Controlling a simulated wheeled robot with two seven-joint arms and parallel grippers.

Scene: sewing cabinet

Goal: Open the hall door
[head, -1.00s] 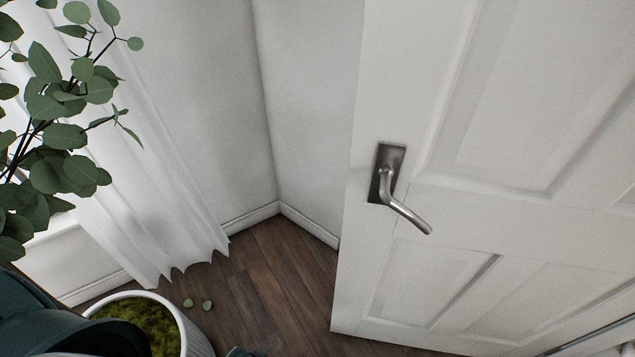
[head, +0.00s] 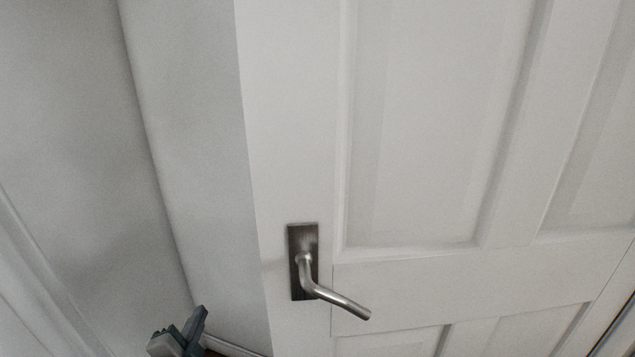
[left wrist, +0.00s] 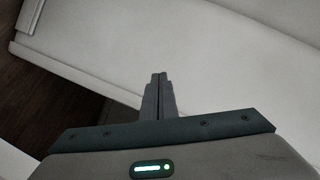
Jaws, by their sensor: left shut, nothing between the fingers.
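The hall door (head: 420,120) is white and panelled and fills the middle and right of the head view. Its left edge stands in front of the pale wall. Its metal lever handle (head: 335,298) sits on a dark plate near that edge and slopes down to the right. My left gripper (head: 196,322) is low in the head view, left of the handle and apart from it in the picture. In the left wrist view its fingers (left wrist: 158,78) are together and empty, before a white surface. The handle is not in the left wrist view. My right gripper is not in view.
A wall corner (head: 150,150) runs down left of the door. A dark wooden floor (left wrist: 50,85) shows at the left of the left wrist view. A thin dark line (head: 615,328) runs along the door's lower right.

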